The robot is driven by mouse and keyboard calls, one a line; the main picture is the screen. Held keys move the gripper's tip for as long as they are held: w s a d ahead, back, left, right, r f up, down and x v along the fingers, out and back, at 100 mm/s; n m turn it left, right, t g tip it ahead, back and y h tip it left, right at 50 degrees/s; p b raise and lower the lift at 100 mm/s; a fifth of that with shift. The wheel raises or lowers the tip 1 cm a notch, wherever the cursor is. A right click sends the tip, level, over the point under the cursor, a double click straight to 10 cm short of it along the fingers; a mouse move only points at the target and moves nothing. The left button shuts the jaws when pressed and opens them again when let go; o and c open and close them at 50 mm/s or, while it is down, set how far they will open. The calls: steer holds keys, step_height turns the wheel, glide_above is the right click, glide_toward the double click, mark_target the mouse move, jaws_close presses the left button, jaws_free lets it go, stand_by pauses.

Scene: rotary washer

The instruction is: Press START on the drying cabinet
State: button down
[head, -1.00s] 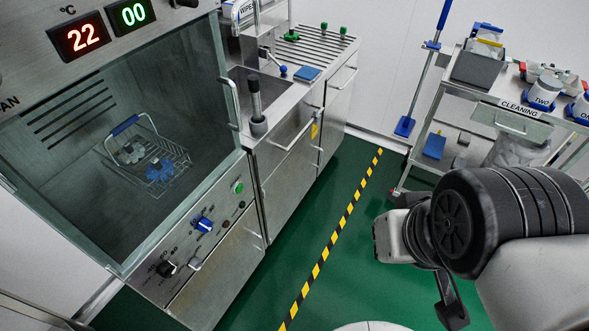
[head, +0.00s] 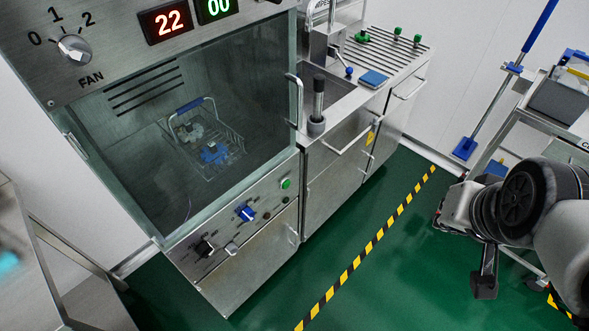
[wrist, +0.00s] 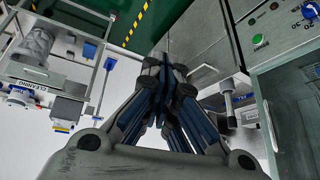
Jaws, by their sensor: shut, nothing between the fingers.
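The drying cabinet (head: 110,78) stands at the left in the head view, its glass door shut. A green button (head: 286,184) sits at the upper right of its lower control panel, which I take for START; no lettering is readable. It also shows in the wrist view, as a green button (wrist: 259,41) at the upper right. My gripper (wrist: 164,62) is shut and empty in the wrist view, apart from the cabinet and the button. In the head view my arm is at the right, across the floor from the cabinet; the fingertips cannot be made out there.
A blue knob (head: 245,212) and a black knob (head: 204,248) share the panel. A wire basket (head: 205,150) is inside the cabinet. A sink counter (head: 345,105) adjoins it on the right. A cart (head: 540,125) stands behind my arm. Green floor between is clear.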

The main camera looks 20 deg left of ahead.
mark_target(287, 185)
steer(key=w+a+f+m+t+y+p, duration=0.1)
steer(key=w+a+f, duration=0.35)
steer(key=w, duration=0.35)
steer(key=w+a+f+t+y+p, duration=0.1)
steer(key=w+a+f+t, duration=0.1)
steer(key=w+a+f, duration=0.45)
steer(key=w+a+f+m+t+y+p, duration=0.1)
steer(key=w+a+f, duration=0.15)
steer(key=w, duration=0.75)
steer(key=s+a+f+m+t+y+p, duration=0.1)
steer(key=s+a+f, duration=0.2)
steer(key=f, duration=0.4)
steer(key=s+a+f+m+t+y+p, duration=0.1)
steer(key=s+a+f+y, duration=0.1)
steer(key=f, duration=0.4)
steer(key=s+a+f+m+t+y+p, duration=0.1)
steer(key=s+a+f+y, duration=0.1)
steer(key=s+a+f, duration=0.2)
step_height(287, 185, down, 4)
steer(key=shift+s+a+r, duration=0.2)
steer(key=shift+a, duration=0.6)
steer(key=w+a+b, duration=0.2)
steer(key=w+a, duration=0.1)
steer(key=a, duration=0.5)
steer(key=shift+w, duration=0.25)
